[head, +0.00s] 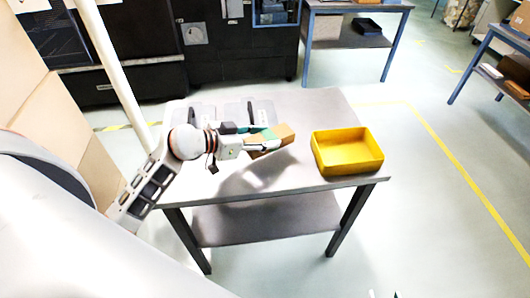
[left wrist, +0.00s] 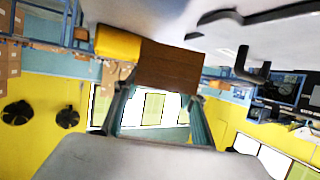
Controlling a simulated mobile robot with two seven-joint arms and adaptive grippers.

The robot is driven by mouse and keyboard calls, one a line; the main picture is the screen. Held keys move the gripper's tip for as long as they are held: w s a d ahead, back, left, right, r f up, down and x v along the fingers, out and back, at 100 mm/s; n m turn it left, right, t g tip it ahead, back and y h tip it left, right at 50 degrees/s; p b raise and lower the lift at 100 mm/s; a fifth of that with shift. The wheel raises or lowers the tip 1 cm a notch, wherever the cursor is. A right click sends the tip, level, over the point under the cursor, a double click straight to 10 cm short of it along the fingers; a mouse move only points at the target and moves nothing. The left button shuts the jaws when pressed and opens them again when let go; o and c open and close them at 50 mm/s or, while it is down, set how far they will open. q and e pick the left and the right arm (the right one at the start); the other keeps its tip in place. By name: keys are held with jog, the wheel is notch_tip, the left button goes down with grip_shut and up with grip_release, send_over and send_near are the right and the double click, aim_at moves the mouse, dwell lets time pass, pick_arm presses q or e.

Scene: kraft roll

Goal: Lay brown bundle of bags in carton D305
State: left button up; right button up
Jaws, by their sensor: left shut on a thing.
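The brown bundle of bags (head: 283,133) is in my left gripper (head: 264,141), held over the grey table a little left of the yellow bin. In the left wrist view the brown bundle (left wrist: 168,66) spans the space between the two fingertips. Only the tips of what appears to be my right gripper (head: 384,294) show at the bottom edge of the head view; their opening is unclear. I cannot read D305 on any carton in these frames.
A yellow bin (head: 347,168), seemingly empty, stands on the right of the grey table (head: 325,98). Two grey lidded boxes (head: 247,112) sit at the table's back left. Large tan cartons (head: 35,95) stand at far left. Floor right of the table is clear.

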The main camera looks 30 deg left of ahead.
pick_arm(q)
notch_tip(320, 180, down, 6)
jog(key=shift+b, duration=0.8)
jog(key=shift+r, duration=0.1)
jog(key=o, duration=1.2)
